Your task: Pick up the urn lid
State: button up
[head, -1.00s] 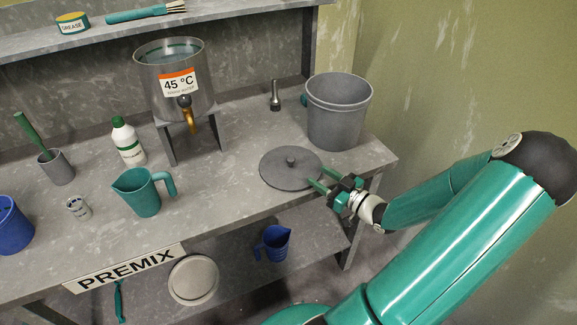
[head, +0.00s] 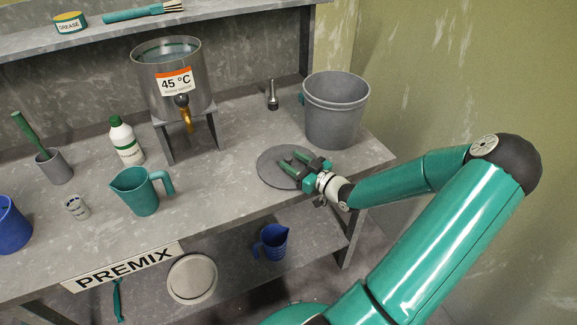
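The urn lid, a flat dark grey disc (head: 266,168) with a small knob, lies flat on the bench in front of the grey pail. My gripper (head: 287,159) is above the lid's right half, with its two green fingers pointing left at the knob. A gap shows between the fingers, so it looks open. The fingers hide the knob and part of the lid. Whether they touch the knob I cannot tell. The steel urn (head: 168,85) stands uncovered on its stand, with a 45 °C label and a brass tap.
A grey pail (head: 335,112) stands behind my gripper, with a small metal tool (head: 272,97) to its left. A teal jug (head: 140,192) and a white-green bottle (head: 126,142) stand left. A pale round disc (head: 192,279) and a blue jug (head: 273,243) are on the lower shelf.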

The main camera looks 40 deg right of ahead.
grip_shut()
jog(key=shift+w+r, duration=0.1)
jog(key=shift+r, duration=0.2)
